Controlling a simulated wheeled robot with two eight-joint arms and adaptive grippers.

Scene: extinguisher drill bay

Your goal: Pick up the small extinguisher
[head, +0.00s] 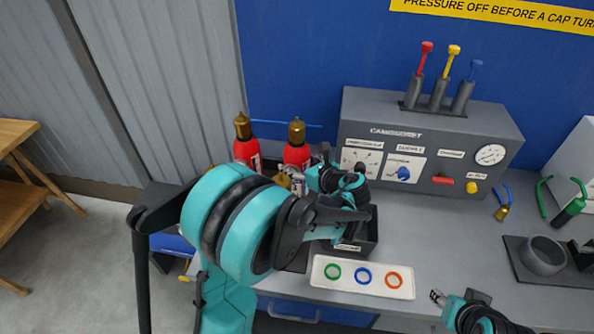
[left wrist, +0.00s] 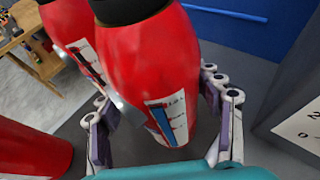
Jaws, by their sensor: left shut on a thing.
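A red extinguisher (left wrist: 150,75) with a white and blue label and a dark neck stands between the fingers of my left gripper (left wrist: 168,112) in the left wrist view. The gripper is shut on its body. A second red cylinder (left wrist: 72,25) is close behind it, and a third (left wrist: 30,150) is at the lower left. In the head view, two red extinguishers with brass tops, a left one (head: 245,147) and a right one (head: 297,152), stand at the back left of the bench, their lower parts hidden by my left arm. My right gripper (head: 438,296) is apart from them at the front right; its opening is unclear.
A grey control box (head: 430,140) with levers and a gauge stands right of the extinguishers. A white plate with coloured rings (head: 362,278) lies at the front. A dark mat (head: 550,275) with a grey bowl (head: 543,255) is at the right. The bench between is mostly clear.

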